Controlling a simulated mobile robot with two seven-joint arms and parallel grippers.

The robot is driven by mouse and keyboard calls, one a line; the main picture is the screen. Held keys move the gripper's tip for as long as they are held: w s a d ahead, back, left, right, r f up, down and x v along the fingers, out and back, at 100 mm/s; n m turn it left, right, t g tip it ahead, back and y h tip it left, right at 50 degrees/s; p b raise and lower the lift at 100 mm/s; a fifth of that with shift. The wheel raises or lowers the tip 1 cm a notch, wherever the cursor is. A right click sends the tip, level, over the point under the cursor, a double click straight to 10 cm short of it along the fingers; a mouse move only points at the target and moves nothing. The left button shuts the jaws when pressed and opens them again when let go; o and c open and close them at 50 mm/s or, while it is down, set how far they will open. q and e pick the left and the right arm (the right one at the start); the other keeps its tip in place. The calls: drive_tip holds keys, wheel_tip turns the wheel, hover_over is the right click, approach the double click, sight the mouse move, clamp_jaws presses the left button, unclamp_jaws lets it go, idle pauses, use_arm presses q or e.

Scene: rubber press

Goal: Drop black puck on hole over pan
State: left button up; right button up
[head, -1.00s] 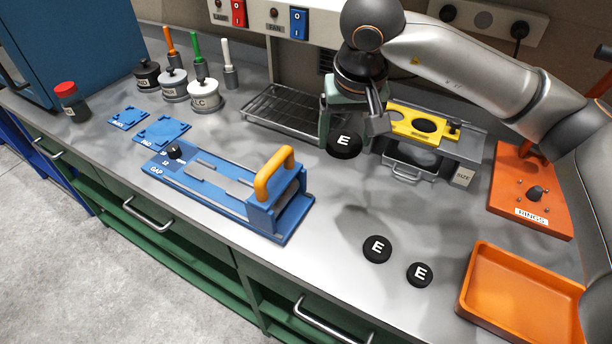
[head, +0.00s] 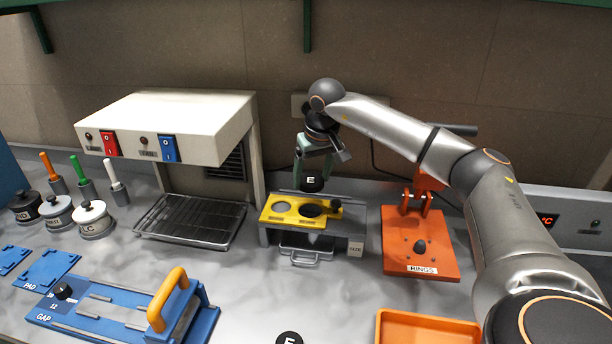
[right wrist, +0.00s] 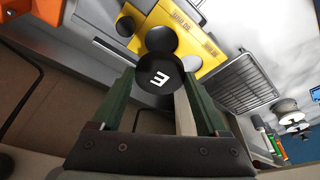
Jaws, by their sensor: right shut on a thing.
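My right gripper (head: 313,180) is shut on a black puck (head: 311,185) marked with a white E. In the head view the puck hangs above the yellow plate (head: 283,218), near its right hole (head: 313,210). In the right wrist view the puck (right wrist: 161,74) sits between the green fingers, and the yellow plate (right wrist: 205,30) lies beyond it. The plate has two round openings and tops a grey stand labelled SIZE. A pan (head: 300,250) with a wire handle shows under the plate. My left gripper is not in view.
A wire rack (head: 190,222) under the white switch box (head: 165,125) is to the left. A blue GAP tool (head: 110,315) lies front left. Another E puck (head: 289,338) shows at the bottom edge.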

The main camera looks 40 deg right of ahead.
drive_tip(key=shift+f, duration=0.8)
wheel_tip(320, 180, down, 3)
drive_tip(key=b, duration=0.3)
drive_tip(key=shift+r, duration=0.1)
drive_tip(key=shift+f+b, duration=0.35)
drive_tip(key=shift+f, duration=0.4)
drive_tip(key=shift+f+p, duration=0.5)
drive_tip(key=shift+p, duration=0.25)
idle(0.9)
drive_tip(key=o, duration=1.3)
drive_tip(key=shift+c, duration=0.2)
